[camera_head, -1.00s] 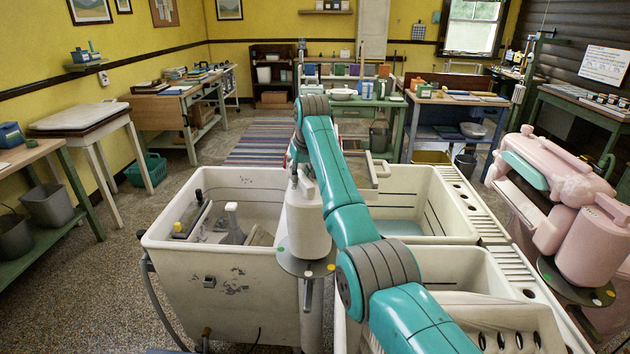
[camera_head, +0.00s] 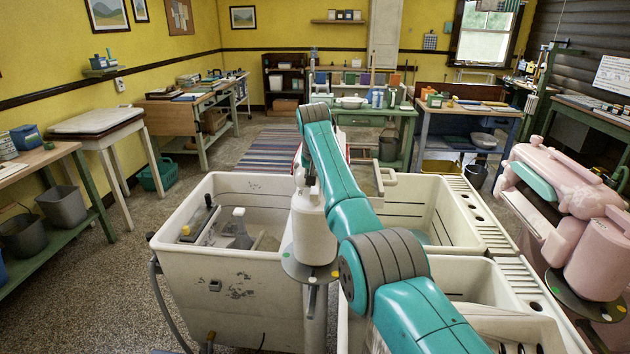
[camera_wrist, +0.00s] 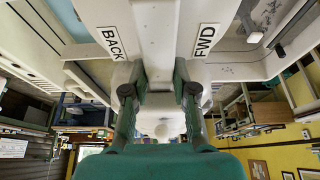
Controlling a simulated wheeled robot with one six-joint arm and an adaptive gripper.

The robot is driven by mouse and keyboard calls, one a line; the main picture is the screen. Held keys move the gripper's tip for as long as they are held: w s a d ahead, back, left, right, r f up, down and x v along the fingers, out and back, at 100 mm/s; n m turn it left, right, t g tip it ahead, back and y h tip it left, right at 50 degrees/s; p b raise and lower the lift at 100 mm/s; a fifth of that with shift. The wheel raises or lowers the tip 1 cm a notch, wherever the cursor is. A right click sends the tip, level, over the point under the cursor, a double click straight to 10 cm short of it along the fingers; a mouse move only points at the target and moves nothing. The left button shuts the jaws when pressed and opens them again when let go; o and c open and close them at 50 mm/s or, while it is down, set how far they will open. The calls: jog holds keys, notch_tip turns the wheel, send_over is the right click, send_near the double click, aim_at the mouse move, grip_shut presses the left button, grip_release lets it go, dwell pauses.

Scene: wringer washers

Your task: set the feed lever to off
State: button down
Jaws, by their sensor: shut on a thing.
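In the wrist view my gripper (camera_wrist: 160,92) has its two dark green fingers closed in on a pale lever part (camera_wrist: 158,76) under a white housing (camera_wrist: 155,30). This part appears to be the feed lever; the fingers hide much of it. The housing carries a BACK label (camera_wrist: 110,43) on the left and a FWD label (camera_wrist: 206,40) on the right. The lever lies about midway between the two labels; its exact setting is hard to tell. In the head view my teal arm hides the gripper and lever, beside the cream wringer post (camera_head: 313,232).
A pink wringer (camera_head: 565,185) stands at the right. Tables line the walls, and bare floor (camera_head: 110,290) lies at the left.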

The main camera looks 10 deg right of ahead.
aim_at(315, 189)
dwell(0.4)
jog(key=c, duration=1.2)
grip_release()
jog(key=v, duration=1.2)
jog(key=shift+f, duration=0.1)
